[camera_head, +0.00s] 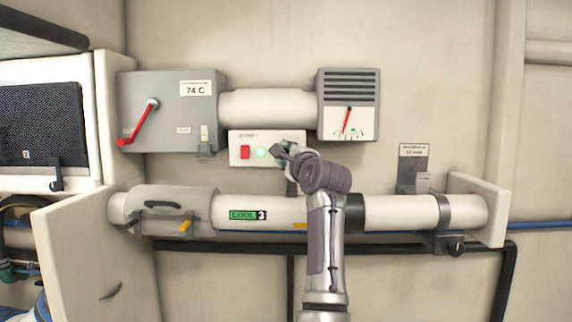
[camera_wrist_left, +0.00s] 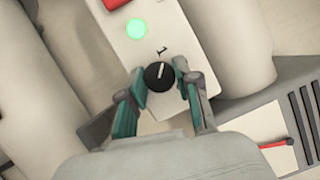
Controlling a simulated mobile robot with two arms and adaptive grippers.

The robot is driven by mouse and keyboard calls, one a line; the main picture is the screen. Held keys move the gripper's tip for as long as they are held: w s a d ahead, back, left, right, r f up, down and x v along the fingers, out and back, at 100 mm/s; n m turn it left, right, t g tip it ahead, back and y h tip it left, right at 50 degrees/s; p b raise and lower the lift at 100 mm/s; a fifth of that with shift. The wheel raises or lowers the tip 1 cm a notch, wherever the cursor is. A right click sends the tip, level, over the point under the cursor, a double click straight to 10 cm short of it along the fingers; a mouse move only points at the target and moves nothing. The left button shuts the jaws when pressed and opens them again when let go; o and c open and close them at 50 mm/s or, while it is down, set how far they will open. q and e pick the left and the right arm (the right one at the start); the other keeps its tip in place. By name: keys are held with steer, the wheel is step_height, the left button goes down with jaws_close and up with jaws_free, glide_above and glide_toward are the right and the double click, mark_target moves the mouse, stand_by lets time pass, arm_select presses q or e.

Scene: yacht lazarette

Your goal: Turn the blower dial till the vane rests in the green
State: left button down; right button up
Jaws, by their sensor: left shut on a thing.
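The blower dial (camera_wrist_left: 158,76) is a round black knob with a white pointer line, on a white control panel (camera_head: 239,158). In the left wrist view its pointer line is nearly upright, leaning slightly right. My left gripper (camera_wrist_left: 158,100) is shut on the dial, one teal-padded finger on each side. In the head view my left gripper (camera_head: 287,152) covers the dial. The vane gauge (camera_head: 360,118) has a white face under a louvred grey box. Its red vane (camera_head: 347,119) points down and slightly left, to the left of a green mark (camera_head: 353,130). My right gripper is not in view.
A red switch (camera_head: 245,152) and a lit green lamp (camera_head: 261,152) sit left of the dial. A grey box with a red lever (camera_head: 139,122) hangs at upper left.

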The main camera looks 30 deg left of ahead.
arm_select(q)
steer(key=m+b, duration=0.1)
steer(key=m+t+b, duration=0.1)
steer(key=m, duration=0.1)
steer(key=m+b, duration=0.2)
steer(key=shift+f+t+y, duration=0.3)
steer(key=shift+f+t, duration=0.05)
steer(key=shift+t, duration=0.05)
steer(key=m+t+b, duration=0.1)
steer(key=m+b, duration=0.1)
steer(key=m, duration=0.1)
steer(key=shift+s+a+r+m+t, duration=0.1)
steer(key=shift+m+t, duration=0.2)
steer(key=shift+t, duration=0.1)
steer(key=shift+r+m+t+b, duration=0.1)
steer(key=shift+m+t+b, duration=0.3)
steer(key=shift+m, duration=0.5)
steer(key=shift+r+m+h, duration=0.1)
steer(key=shift+m+h, duration=0.2)
steer(key=shift+h, duration=0.1)
steer(key=c, duration=0.8)
jaws_free()
steer(key=v, duration=1.2)
